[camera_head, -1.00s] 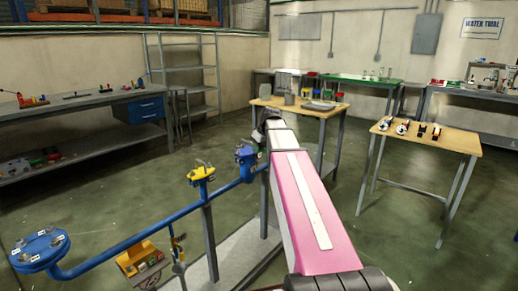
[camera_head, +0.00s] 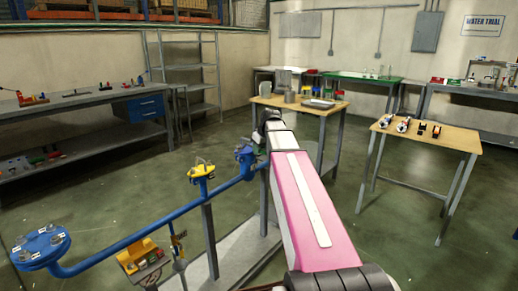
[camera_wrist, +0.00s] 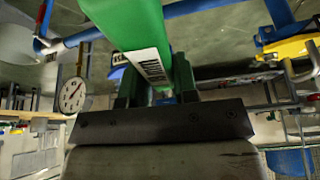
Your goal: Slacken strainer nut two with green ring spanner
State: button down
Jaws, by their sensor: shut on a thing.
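The green ring spanner (camera_wrist: 140,30) fills the upper middle of the wrist view, with a white label on its side. My gripper (camera_wrist: 158,95) is shut on it. The spanner's ring end and any nut in it cannot be made out. In the head view my arm hides the gripper and the spanner. A blue round cover (camera_head: 40,248) with several bolts and small white tags is at the left end of the blue pipe. A blue fitting (camera_head: 245,155) stands beside my arm's far end. Which nut is strainer nut two cannot be read.
The blue pipe (camera_head: 125,243) carries a yellow fitting (camera_head: 201,172), also in the wrist view (camera_wrist: 290,47). A round gauge (camera_wrist: 72,95) shows left in the wrist view. A wooden table (camera_head: 290,104) stands beyond my arm, another (camera_head: 440,139) at right. Open floor lies between.

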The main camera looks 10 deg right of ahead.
jog(key=shift+f, duration=0.85)
dwell(0.6)
jog(key=shift+w+d+n+y, duration=0.3)
jog(key=shift+w+d+n, duration=0.35)
jog(key=shift+d, duration=0.1)
jog(key=shift+w+d+f+n+g, duration=0.1)
jog(key=shift+w+d+n+g, duration=0.05)
jog(key=shift+d+n+g, duration=0.2)
